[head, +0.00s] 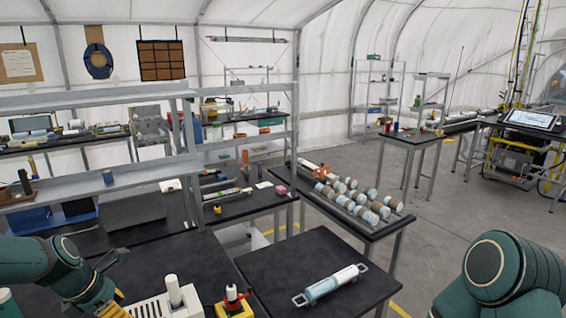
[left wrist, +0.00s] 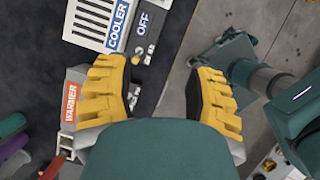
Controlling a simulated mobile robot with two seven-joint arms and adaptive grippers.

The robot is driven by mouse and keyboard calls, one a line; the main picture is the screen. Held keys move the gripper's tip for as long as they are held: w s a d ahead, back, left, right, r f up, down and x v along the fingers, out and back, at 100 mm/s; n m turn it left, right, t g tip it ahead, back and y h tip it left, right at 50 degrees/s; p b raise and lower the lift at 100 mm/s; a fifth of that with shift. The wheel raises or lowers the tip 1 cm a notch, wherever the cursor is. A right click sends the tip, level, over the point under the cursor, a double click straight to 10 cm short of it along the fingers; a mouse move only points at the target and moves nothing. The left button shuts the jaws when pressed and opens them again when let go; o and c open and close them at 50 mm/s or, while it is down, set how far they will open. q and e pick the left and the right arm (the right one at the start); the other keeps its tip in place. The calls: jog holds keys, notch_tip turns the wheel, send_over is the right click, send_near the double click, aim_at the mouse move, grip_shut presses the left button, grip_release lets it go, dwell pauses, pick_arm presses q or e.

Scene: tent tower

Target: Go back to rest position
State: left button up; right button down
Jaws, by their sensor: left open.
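My left gripper (head: 118,278) is at the lower left of the head view, low over the dark bench beside a white slatted box (head: 168,304). In the left wrist view, my left gripper (left wrist: 165,85) has its two yellow fingers spread apart with nothing between them. A white box labelled COOLER (left wrist: 92,20), with an OFF panel (left wrist: 145,25), lies beyond the fingertips. An orange WARMER label (left wrist: 72,103) is left of the left finger. Of my right arm, only a green link shows at the lower right of the head view; its gripper is out of view.
A yellow-based device (head: 235,306) stands right of the white box. A light blue and white cylinder with end handles (head: 330,284) lies on a black table (head: 285,262). A rack of several cylinders (head: 350,198) stands behind. Grey shelf rails (head: 100,186) cross the left. Open floor (head: 450,225) is at right.

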pick_arm(q)
jog(key=d+f+m+b, duration=0.1)
jog(key=d+f+m, duration=0.2)
jog(key=f, duration=0.3)
jog(key=d+f+m+b, duration=0.2)
jog(key=d+f+m, duration=0.1)
jog(key=f, duration=0.4)
jog(key=d+f+m+g+b, duration=0.1)
jog(key=d+f+m, duration=0.2)
jog(key=f, duration=0.3)
jog(key=shift+s+d+f+m, duration=0.2)
jog(key=shift+d+m, duration=0.1)
jog(key=shift+d, duration=0.2)
jog(key=s+d+f+m+b, duration=0.6)
jog(key=s+d+f+m, duration=0.6)
jog(key=d+f+m, duration=0.3)
notch_tip(320, 180, down, 2)
jog(key=shift+s+h, duration=0.3)
jog(key=shift+h, duration=0.1)
pick_arm(e)
notch_tip(320, 180, down, 11)
jog(key=shift+a+f, duration=0.2)
jog(key=shift+a, duration=0.05)
